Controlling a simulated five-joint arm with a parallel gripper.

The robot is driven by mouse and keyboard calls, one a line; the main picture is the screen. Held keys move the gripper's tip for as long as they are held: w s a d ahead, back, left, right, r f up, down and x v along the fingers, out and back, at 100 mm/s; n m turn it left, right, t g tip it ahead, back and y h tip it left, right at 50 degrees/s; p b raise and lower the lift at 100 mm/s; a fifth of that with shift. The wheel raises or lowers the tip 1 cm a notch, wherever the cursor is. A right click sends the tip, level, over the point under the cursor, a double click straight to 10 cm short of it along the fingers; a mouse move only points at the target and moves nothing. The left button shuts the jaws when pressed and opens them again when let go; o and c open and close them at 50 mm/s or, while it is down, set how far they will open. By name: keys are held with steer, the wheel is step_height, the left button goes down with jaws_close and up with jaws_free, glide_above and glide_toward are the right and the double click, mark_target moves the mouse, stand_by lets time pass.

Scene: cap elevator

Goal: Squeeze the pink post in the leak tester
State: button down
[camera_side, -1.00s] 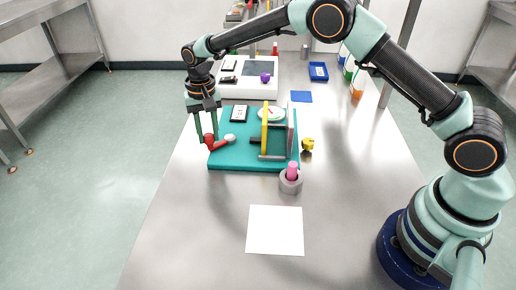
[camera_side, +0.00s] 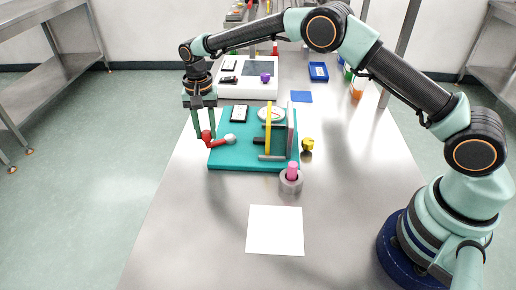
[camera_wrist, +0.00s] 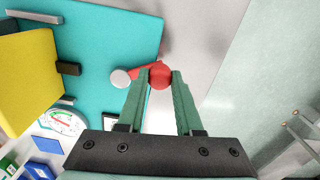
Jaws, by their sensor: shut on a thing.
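The leak tester is a teal base (camera_side: 232,160) with an upright yellow plate (camera_side: 268,128), a grey plate (camera_side: 291,130) to its right and a round dial. A red lever (camera_side: 216,143) reaches left from a white pivot (camera_side: 230,139). My gripper (camera_side: 205,135) is shut on the red ball knob at the lever's end; the wrist view shows the knob (camera_wrist: 160,76) between the fingertips. The pink post (camera_side: 292,169) stands upright in a grey round holder (camera_side: 291,183), in front of the base and outside the plates. No post is visible between the plates.
A white sheet (camera_side: 275,231) lies on the table in front. A yellow piece (camera_side: 307,145) sits right of the base. A blue mat (camera_side: 302,96), blue tray (camera_side: 318,71) and white device (camera_side: 247,90) are behind. The table's front is otherwise clear.

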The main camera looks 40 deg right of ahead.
steer(key=c, duration=0.6)
jaws_free()
steer(key=shift+o, duration=0.2)
steer(key=shift+r, duration=0.1)
step_height(320, 180, up, 12)
